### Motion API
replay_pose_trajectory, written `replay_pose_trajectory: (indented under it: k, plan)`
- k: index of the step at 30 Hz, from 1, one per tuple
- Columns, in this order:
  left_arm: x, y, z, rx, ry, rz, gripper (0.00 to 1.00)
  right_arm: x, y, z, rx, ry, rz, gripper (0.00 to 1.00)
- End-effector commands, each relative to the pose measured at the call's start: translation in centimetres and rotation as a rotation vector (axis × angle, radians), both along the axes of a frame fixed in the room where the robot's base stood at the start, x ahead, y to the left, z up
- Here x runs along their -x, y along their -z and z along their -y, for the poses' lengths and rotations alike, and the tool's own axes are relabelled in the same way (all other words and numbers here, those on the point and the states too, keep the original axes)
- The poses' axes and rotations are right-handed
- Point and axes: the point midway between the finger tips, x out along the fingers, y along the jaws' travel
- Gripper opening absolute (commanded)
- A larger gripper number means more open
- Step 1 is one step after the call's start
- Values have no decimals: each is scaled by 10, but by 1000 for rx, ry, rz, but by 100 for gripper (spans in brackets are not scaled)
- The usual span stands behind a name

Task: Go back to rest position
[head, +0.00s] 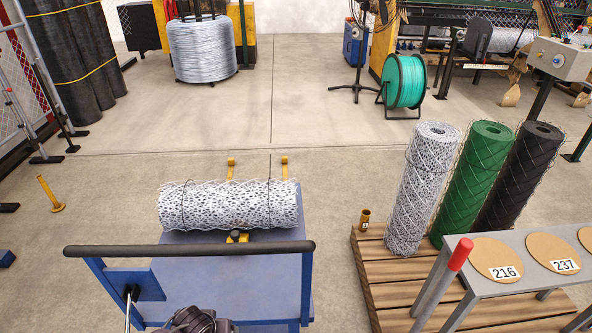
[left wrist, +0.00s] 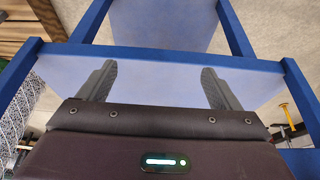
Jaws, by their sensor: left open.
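My left gripper (left wrist: 159,78) is open, with its two grey fingers wide apart and nothing between them. In the left wrist view, blue frame bars and a pale blue panel lie beyond the fingers. In the head view, a dark part of my own arm shows at the bottom edge, over the blue cart (head: 195,272); no fingers can be made out there. My right gripper is not in view. A silver wire mesh roll (head: 228,207) lies across the far end of the cart, beyond its black handle bar (head: 190,250).
A wooden pallet (head: 392,285) at right carries upright silver (head: 420,190), green (head: 478,180) and black (head: 520,175) mesh rolls. A grey stand (head: 485,285) with numbered discs and a red-capped post is in front.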

Motion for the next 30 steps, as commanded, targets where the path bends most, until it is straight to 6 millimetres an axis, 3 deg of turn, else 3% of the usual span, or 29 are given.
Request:
replay_pose_trajectory:
  k: [8,14,17,21,24,27,30]
  plan:
    - [27,59,-6,17,21,-51,85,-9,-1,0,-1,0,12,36]
    - [69,121,-12,27,50,-99,85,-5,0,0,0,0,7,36]
    - [105,161,-15,27,72,-131,85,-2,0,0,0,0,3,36]
    - [184,224,-19,14,119,-186,85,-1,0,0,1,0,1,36]
    - [244,256,-20,-7,162,-220,85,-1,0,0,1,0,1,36]
    - [294,276,-21,-26,202,-246,85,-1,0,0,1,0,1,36]
    - [329,286,-21,-42,232,-264,85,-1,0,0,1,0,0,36]
